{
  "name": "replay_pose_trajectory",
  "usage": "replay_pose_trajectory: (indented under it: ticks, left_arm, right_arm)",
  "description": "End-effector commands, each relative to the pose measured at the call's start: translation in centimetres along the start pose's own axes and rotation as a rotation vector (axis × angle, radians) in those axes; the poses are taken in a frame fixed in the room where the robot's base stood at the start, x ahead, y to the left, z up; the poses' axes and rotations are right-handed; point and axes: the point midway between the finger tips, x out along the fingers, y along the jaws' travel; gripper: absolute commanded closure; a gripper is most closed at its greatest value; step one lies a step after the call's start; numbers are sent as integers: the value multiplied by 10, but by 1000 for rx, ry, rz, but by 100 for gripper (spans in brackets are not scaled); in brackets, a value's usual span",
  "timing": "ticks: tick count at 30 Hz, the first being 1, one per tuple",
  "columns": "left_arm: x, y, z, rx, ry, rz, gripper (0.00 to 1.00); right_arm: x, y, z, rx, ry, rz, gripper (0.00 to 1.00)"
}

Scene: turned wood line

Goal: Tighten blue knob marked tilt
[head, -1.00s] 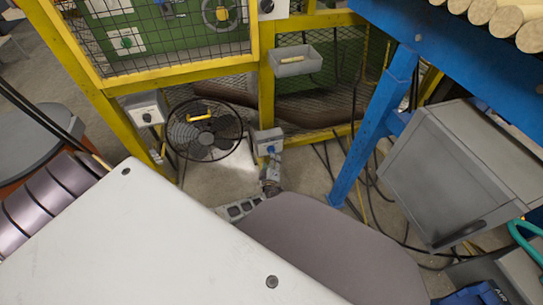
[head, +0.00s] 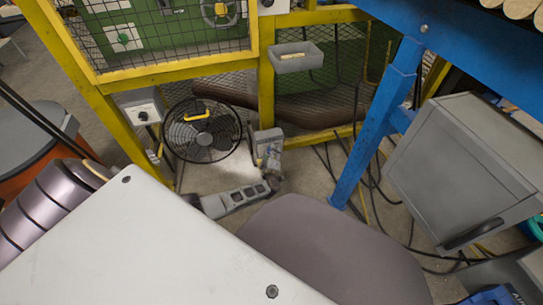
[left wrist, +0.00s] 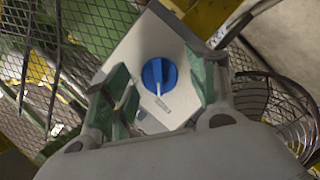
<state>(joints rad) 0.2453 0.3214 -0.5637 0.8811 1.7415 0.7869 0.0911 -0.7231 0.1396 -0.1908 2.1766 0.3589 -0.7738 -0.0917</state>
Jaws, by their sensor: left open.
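The blue knob (left wrist: 159,75) sits on a pale square plate on a grey box, with a small label below it; its lettering is too small to read. In the head view the grey box (head: 264,135) is on the yellow frame's lower post, and my gripper largely hides its face. My left gripper (head: 270,160) is right in front of this box. In the left wrist view its green-padded fingers (left wrist: 163,91) are spread, one on each side of the knob, with gaps between pads and knob. My right gripper is not in view.
A black fan (head: 203,130) stands left of the box. A small grey bin (head: 297,57) hangs above.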

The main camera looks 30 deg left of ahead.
Motion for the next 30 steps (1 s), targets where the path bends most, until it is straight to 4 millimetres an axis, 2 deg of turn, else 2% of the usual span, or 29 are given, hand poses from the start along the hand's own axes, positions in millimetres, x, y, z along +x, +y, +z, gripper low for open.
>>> replay_pose_trajectory:
  ticks: [10,21,30]
  left_arm:
    - [2,1,0,0,0,1,42]
    - [2,0,0,0,0,0,88]
    - [2,2,-1,10,2,-3,88]
  right_arm:
    - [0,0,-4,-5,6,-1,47]
    - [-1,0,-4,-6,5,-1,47]
    - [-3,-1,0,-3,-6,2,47]
